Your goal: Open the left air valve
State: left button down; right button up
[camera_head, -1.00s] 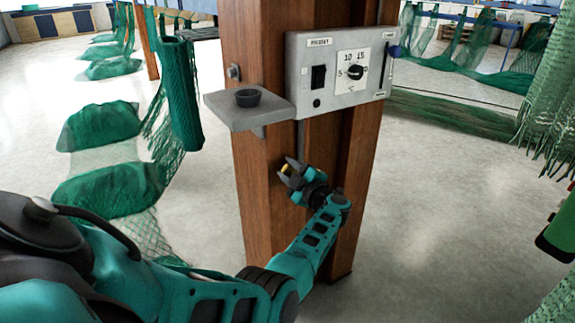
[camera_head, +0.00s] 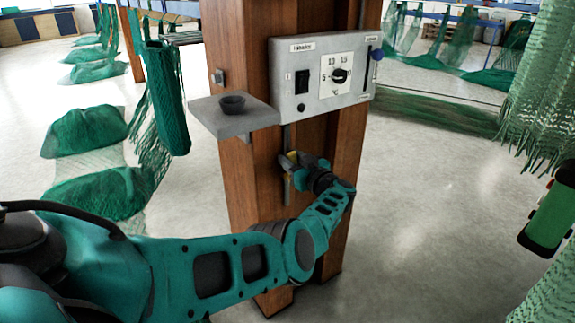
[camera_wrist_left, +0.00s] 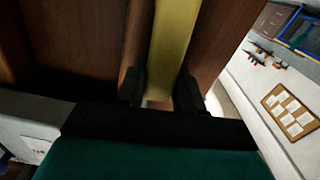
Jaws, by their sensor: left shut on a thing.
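A yellow bar-shaped handle (camera_wrist_left: 172,45) runs between the two dark fingers of my left gripper (camera_wrist_left: 160,93) in the left wrist view. I take it to be the air valve's handle; the valve body is hidden. In the head view my left gripper (camera_head: 293,168) is at the wooden post, below the grey control box, next to a thin grey pipe (camera_head: 286,138). It is shut on the yellow handle, of which only a small bit shows there. My right gripper is not in view.
The wooden post (camera_head: 245,170) carries the control box (camera_head: 300,110) with a dial and switch, and a grey shelf (camera_head: 215,118) with a dark cup (camera_head: 232,103). Green nets (camera_head: 165,95) hang at left and right. A green-and-black object (camera_head: 548,220) is at the right edge.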

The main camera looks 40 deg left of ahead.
pick_arm(q)
jog(key=shift+w+m, duration=0.25)
jog(key=shift+m, duration=0.15)
jog(key=shift+w+d, duration=0.1)
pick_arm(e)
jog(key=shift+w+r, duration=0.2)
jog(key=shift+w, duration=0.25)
pick_arm(q)
jog(key=shift+m, duration=0.3)
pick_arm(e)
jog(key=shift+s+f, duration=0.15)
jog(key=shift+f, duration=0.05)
pick_arm(q)
jog(key=c, duration=0.8)
grip_release()
